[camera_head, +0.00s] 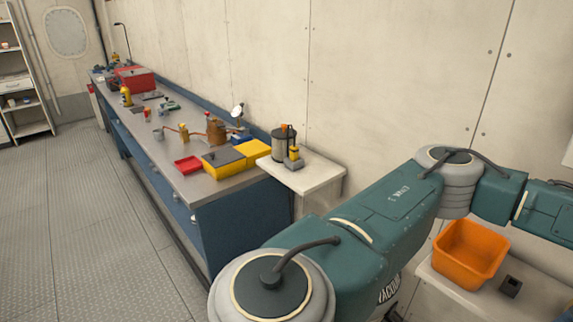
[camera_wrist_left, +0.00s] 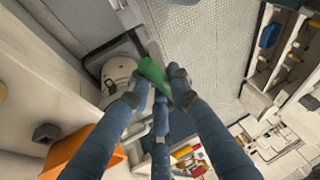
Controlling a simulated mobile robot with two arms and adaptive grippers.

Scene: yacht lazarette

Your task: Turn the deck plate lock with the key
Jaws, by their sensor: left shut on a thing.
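In the left wrist view my left gripper (camera_wrist_left: 160,88) is shut on a green object (camera_wrist_left: 153,70), which looks like the key's handle. A thin grey part seems to stick out past its upper end; the fingers hide part of it. A pale rounded object (camera_wrist_left: 117,76) with a dark padlock-like shape (camera_wrist_left: 110,87) lies just left of the fingertips. I cannot tell whether this is the deck plate lock, or whether the green object touches anything. Neither gripper shows in the head view, where one of my arms crosses the lower right.
An orange bin (camera_head: 468,252) stands on a pale ledge at the right, beside a small dark block (camera_head: 510,285). The long workbench (camera_head: 240,212) holds a red tray (camera_head: 188,165), yellow boxes (camera_head: 225,163) and tools. The grey floor (camera_head: 85,220) at left is clear.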

